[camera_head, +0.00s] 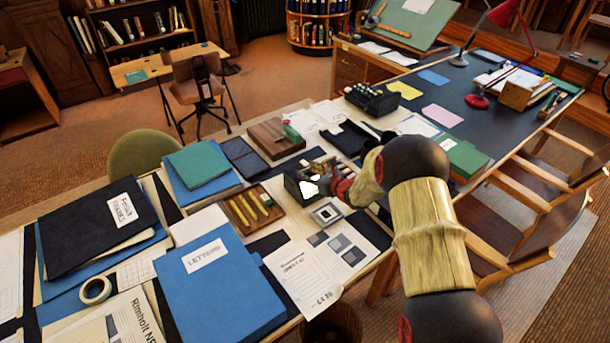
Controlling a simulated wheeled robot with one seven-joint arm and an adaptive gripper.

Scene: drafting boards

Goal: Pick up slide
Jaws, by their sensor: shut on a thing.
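My gripper (322,180) is at the end of my arm, over the middle of the near table, beside a small dark open box (291,186). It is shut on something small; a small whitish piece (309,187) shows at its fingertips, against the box. I cannot tell for sure whether this piece is the slide. A small square grey frame with a dark centre (326,214), slide-like in look, shows just below the gripper, apparently flat on the papers. My wrist and arm hide part of the fingers and the table behind them.
A wooden tray with yellow sticks (234,223) lies left of the gripper. A wooden block with a green-handled thing (274,138) and a black tray (348,139) lie behind. A blue folder (222,290) covers the near left. A wooden chair (530,200) stands at right.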

